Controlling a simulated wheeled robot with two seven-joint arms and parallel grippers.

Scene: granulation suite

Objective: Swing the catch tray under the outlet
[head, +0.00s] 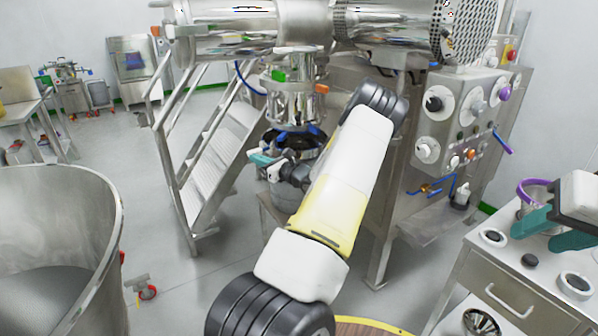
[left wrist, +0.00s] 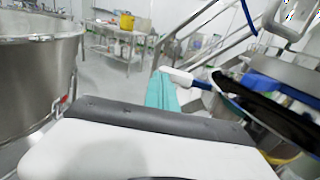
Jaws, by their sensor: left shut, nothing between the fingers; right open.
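The steel outlet (head: 293,106) hangs below the large horizontal machine in the head view. A dark round tray (head: 305,143), which looks like the catch tray, sits just below it, partly hidden by my left arm. In the left wrist view, the black tray (left wrist: 262,110) has a blue and white handle (left wrist: 188,79) pointing left. My left gripper (head: 260,159) is shut and empty at the tray's left side. Its teal fingers (left wrist: 161,92) are close beside the handle tip; I cannot tell whether they touch. My right gripper (head: 556,222) is open above the cart at the right.
Steel stairs (head: 215,165) rise to the left of the outlet. A large steel bowl (head: 60,215) fills the lower left. A control cabinet (head: 450,120) and a steel cart (head: 500,285) stand at the right. Floor between bowl and stairs is clear.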

